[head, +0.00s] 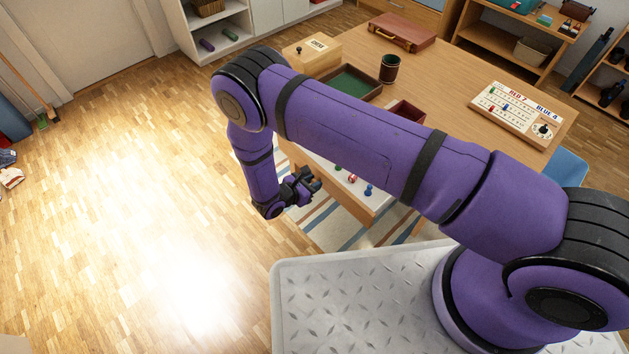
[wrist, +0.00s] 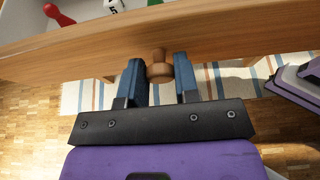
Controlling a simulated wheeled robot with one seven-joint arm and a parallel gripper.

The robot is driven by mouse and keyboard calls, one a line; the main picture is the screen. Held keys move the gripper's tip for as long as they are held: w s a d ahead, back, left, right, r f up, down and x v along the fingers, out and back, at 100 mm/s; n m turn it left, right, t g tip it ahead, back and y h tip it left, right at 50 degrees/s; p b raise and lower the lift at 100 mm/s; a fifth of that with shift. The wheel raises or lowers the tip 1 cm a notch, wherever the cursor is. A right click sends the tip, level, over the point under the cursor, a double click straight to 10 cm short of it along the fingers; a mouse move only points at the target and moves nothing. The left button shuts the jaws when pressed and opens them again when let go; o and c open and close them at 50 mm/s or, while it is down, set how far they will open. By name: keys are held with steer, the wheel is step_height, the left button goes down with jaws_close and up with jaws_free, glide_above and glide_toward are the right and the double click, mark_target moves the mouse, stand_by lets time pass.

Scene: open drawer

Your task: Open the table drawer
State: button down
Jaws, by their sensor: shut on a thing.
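The table drawer (head: 372,207) is pulled out from the wooden table (head: 440,100), and small game pieces lie inside it. In the wrist view the drawer's wooden front edge (wrist: 230,50) crosses the top of the picture. A round wooden knob (wrist: 159,68) sticks out from that front. My gripper (head: 306,184) is at the drawer front in the head view. In the wrist view its two blue fingers (wrist: 160,83) stand on either side of the knob and are shut on it. My purple arm hides part of the table and the drawer.
On the table stand a dark green cup (head: 389,68), a green-lined tray (head: 355,84), a brown case (head: 403,31) and a scoreboard (head: 517,113). A striped rug (head: 325,228) lies below the drawer.

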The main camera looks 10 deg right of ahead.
steer(key=c, duration=0.9)
jaws_free()
steer(key=shift+o, duration=0.2)
steer(key=v, duration=1.1)
steer(key=shift+f, duration=0.15)
